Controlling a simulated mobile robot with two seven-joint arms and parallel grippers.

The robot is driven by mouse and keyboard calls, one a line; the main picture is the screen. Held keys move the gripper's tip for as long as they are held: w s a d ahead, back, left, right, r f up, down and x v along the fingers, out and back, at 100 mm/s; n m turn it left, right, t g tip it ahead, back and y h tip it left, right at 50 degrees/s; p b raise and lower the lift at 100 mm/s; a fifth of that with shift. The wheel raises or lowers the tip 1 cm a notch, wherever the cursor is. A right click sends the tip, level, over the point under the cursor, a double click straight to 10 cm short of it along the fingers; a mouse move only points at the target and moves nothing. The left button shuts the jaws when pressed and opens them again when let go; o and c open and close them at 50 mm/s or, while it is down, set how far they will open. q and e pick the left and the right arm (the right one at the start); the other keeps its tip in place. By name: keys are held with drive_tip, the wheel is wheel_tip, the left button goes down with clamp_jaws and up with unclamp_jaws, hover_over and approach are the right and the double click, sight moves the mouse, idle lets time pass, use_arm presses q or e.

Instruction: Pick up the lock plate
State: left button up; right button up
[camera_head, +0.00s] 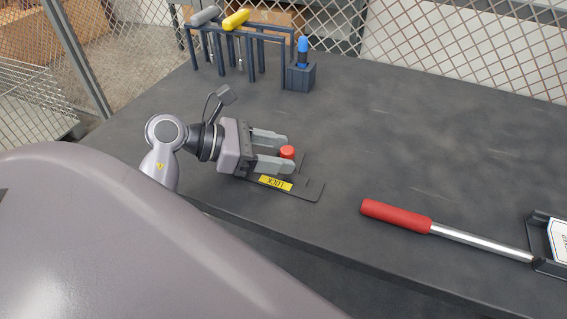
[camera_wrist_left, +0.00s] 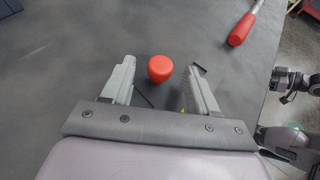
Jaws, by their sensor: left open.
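The lock plate (camera_head: 311,189) is a thin dark plate lying flat near the table's front edge, with a yellow label (camera_head: 275,183) and a red knob (camera_head: 287,152). My left gripper (camera_head: 289,155) is open over the plate, its two fingers on either side of the knob. In the left wrist view the red knob (camera_wrist_left: 160,68) sits between the fingertips with a gap on both sides. The gripper hides part of the plate. What seems to be my right arm shows small at the right edge of the left wrist view; its jaws are unclear.
A red-handled bar (camera_head: 396,216) lies to the right, reaching a dark holder (camera_head: 540,240) at the right edge. A blue rack (camera_head: 262,34) with grey and yellow-handled tools and a block (camera_head: 300,77) with a blue-handled tool stand at the back. The table's middle is clear.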

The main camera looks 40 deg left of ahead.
use_arm(q)
drive_tip(key=shift+w+d+f, duration=0.1)
drive_tip(key=shift+w+d, duration=0.1)
clamp_jaws()
drive_tip(key=shift+r, duration=0.35)
wheel_tip(320, 180, up, 18)
drive_tip(key=p, duration=0.3)
drive_tip(key=m+g+h+p, duration=0.2)
drive_tip(key=p, duration=0.3)
hover_over(298, 166)
drive_tip(key=d, duration=0.2)
wheel_tip(298, 166, down, 9)
drive_tip(key=shift+s+d+f, duration=0.2)
drive_tip(key=shift+d+f, duration=0.05)
drive_tip(key=shift+d, duration=0.1)
